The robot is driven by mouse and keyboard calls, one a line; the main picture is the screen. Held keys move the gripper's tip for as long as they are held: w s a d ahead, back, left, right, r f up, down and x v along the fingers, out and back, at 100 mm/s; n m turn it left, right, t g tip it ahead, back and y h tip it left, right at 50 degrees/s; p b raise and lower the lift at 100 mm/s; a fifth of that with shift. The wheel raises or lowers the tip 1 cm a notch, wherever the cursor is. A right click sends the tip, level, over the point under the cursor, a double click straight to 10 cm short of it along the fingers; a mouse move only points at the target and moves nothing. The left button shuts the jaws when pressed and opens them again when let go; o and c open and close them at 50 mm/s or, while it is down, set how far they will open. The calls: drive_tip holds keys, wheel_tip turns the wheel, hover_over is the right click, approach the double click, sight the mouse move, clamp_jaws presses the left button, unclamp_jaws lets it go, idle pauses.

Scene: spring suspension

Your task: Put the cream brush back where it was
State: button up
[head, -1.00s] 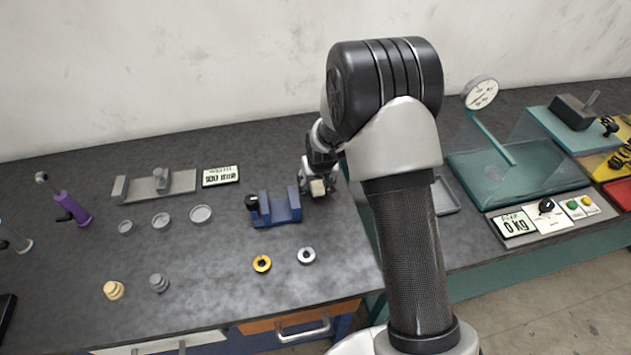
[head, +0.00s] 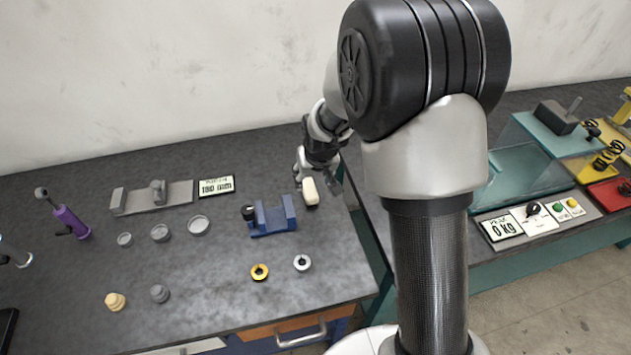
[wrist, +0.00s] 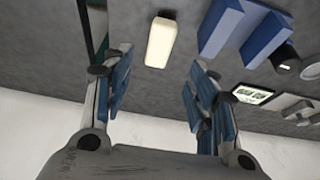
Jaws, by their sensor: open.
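The cream brush (head: 311,192) is a pale rounded block on the dark bench, just right of the blue vise-like holder (head: 272,217). My gripper (head: 318,178) is right behind it, with its fingers spread. In the wrist view the brush (wrist: 160,42) lies beyond the fingertips, in line with the gap between them (wrist: 158,72). It appears clear of both fingers and not held. The blue holder (wrist: 240,28) is beside it there. The underside of the brush is hidden.
A gold ring (head: 260,272) and a silver ring (head: 302,263) lie in front. A small display (head: 216,187) and a grey fixture (head: 152,197) stand to the left. The bench's right edge is close to the brush. The teal press table (head: 520,175) stands further right.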

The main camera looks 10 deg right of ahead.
drive_tip(key=s+r, duration=1.5)
drive_tip(key=r, duration=0.2)
drive_tip(key=s+r, duration=0.3)
drive_tip(key=s, duration=1.3)
drive_tip(key=shift+s, duration=0.2)
drive_tip(key=shift+c, duration=0.5)
